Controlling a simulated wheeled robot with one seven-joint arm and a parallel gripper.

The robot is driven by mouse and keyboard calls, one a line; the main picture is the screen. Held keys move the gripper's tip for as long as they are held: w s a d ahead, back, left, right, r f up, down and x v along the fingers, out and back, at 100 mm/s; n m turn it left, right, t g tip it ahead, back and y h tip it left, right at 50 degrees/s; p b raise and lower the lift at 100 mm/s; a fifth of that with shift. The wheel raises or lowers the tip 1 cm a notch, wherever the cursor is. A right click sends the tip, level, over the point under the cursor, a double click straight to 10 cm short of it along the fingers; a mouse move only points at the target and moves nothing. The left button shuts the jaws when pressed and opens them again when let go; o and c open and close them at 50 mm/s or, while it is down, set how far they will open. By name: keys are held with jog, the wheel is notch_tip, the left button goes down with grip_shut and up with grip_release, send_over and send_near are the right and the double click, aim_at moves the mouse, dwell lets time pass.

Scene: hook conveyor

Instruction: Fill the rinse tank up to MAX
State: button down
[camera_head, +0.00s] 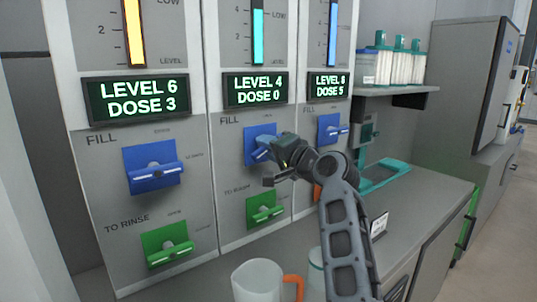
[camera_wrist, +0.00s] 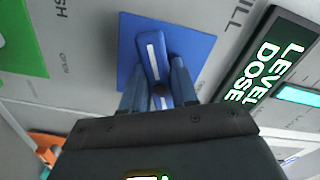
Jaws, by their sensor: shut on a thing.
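A grey wall unit has three panels, each with a level bar, a display, a blue FILL handle and a green handle below. My gripper (camera_head: 268,153) is shut on the middle panel's blue FILL handle (camera_wrist: 152,50), which is tilted in the head view. The middle display (camera_head: 255,89) reads LEVEL 4, DOSE 0, with a teal bar (camera_head: 257,38) above. The left display (camera_head: 136,98) reads LEVEL 6, DOSE 3; the right (camera_head: 328,84) seems to read LEVEL 8, DOSE 5. The left green handle (camera_head: 168,246) is labelled TO RINSE. I see no MAX mark.
The left blue handle (camera_head: 153,168) and right blue handle (camera_head: 329,129) lie level. A white jug (camera_head: 257,282) with an orange handle stands below on the counter, near my arm. A shelf (camera_head: 395,93) with teal-topped racks is at right, above a teal tray (camera_head: 388,175).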

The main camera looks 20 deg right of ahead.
jog(key=n+b, duration=0.2)
jog(key=n, duration=0.1)
jog(key=n+b, duration=0.1)
jog(key=n, duration=0.1)
jog(key=shift+f, duration=0.25)
jog(key=shift+r+n+b, duration=0.1)
jog(key=shift+n+b, duration=0.4)
jog(key=shift+n, duration=0.7)
jog(key=c, duration=1)
grip_release()
jog(key=shift+r, duration=0.1)
jog(key=shift+o, duration=0.2)
jog(key=v, duration=0.8)
jog(key=shift+w, duration=0.1)
